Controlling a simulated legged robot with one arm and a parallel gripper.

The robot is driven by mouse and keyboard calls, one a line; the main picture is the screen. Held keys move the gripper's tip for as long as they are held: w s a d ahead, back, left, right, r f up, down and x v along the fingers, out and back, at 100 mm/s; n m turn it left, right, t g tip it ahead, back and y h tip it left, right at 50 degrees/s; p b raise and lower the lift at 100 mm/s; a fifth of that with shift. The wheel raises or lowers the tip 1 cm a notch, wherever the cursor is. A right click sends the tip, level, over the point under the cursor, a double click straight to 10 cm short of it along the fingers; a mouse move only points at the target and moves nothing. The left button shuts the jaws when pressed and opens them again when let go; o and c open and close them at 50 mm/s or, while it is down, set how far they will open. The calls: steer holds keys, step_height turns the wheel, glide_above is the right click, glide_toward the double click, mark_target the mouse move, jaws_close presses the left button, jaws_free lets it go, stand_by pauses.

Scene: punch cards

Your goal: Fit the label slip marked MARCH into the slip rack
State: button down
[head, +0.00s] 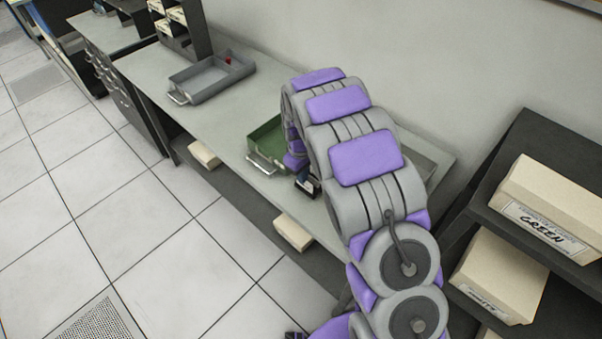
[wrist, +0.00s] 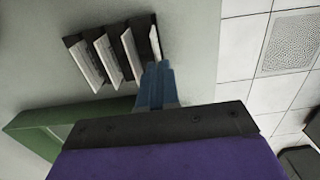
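The slip rack (wrist: 73,42) shows in the wrist view as a small row of dark dividers with white faces between them, on the pale grey worktop. My gripper (wrist: 158,68) has its blue-grey fingers close together at the rack's right end. A thin white strip (wrist: 155,42) shows just beyond the fingertips. I cannot tell whether it is a slip between the fingers or part of the rack. No MARCH lettering is readable. In the head view my arm hides most of the rack area, and my gripper (head: 307,185) is small and dark near the worktop's front edge.
A green tray (head: 267,147) lies close to my gripper and also shows in the wrist view (wrist: 30,125). A grey tray (head: 212,76) is farther along the worktop (head: 150,68). Shelves at right hold a box marked GREEN (head: 545,215). Tiled floor is open at left.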

steer(key=shift+f, duration=0.3)
steer(key=c, duration=1.3)
jaws_free()
step_height(320, 180, up, 17)
steer(key=p, duration=0.2)
steer(key=shift+w+a+r, duration=0.15)
steer(key=shift+w+a, duration=0.1)
steer(key=shift+w, duration=0.05)
